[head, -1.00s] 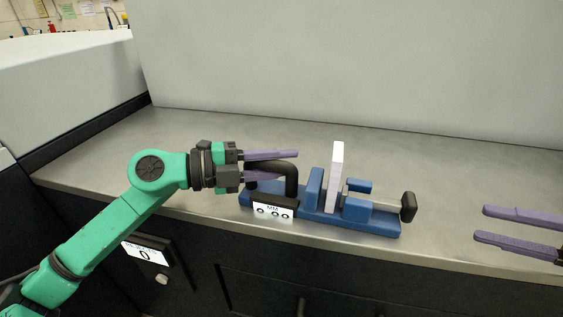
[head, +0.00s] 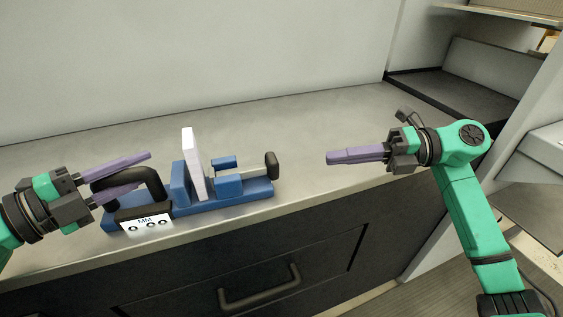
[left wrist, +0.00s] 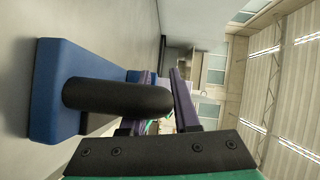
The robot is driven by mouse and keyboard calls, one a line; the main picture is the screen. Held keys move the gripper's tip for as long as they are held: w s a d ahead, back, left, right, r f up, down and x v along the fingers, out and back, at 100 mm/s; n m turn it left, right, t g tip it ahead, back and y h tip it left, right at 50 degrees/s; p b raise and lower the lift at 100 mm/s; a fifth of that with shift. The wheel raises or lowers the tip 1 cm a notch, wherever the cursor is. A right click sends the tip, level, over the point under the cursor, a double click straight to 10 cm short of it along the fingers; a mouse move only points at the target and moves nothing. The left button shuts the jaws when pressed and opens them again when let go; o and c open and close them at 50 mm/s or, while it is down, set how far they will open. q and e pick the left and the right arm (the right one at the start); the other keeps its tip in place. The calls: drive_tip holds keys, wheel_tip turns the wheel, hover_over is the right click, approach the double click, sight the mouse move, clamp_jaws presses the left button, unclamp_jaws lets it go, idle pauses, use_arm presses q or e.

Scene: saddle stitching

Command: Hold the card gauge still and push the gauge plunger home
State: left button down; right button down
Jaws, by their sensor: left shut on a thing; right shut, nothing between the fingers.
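The blue card gauge (head: 180,210) lies on the counter, with a black handle at its left end and a display marked MM at its front. A white card block (head: 195,165) stands upright in it, against the blue jaw. The gauge plunger (head: 271,165) is a rod with a black knob at the right end, sticking out to the right. My left gripper (head: 140,174) is shut on the black handle, one finger on each side; the handle (left wrist: 115,97) also shows in the left wrist view. My right gripper (head: 330,158) is shut and empty, to the right of the knob and apart from it.
The grey counter (head: 310,120) is clear between the knob and my right gripper. A pale wall stands behind it. The counter's front edge runs close below the gauge, with a dark drawer and its handle (head: 260,290) underneath. A shelf recess (head: 430,90) is at the right.

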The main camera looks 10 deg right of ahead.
drive_tip(key=n, duration=0.4)
drive_tip(key=s+n+t, duration=0.1)
drive_tip(key=shift+f+n, duration=0.3)
drive_tip(key=shift+n, duration=0.1)
drive_tip(key=n+t, duration=0.1)
drive_tip(key=n, duration=0.2)
drive_tip(key=shift+s+f, duration=0.1)
drive_tip(key=shift+s, duration=0.1)
drive_tip(key=s+d+n+t, duration=0.1)
drive_tip(key=n+t, duration=0.1)
drive_tip(key=n, duration=0.4)
drive_tip(key=s+d+n+t+h, duration=0.1)
drive_tip(key=n+t, duration=0.1)
drive_tip(key=n, duration=0.4)
drive_tip(key=s+d+f+n+t, duration=0.1)
drive_tip(key=n+t, duration=0.1)
drive_tip(key=n, duration=0.4)
drive_tip(key=shift+s+d+n+h, duration=0.2)
drive_tip(key=shift+d+n+h, duration=0.1)
drive_tip(key=shift+h, duration=0.1)
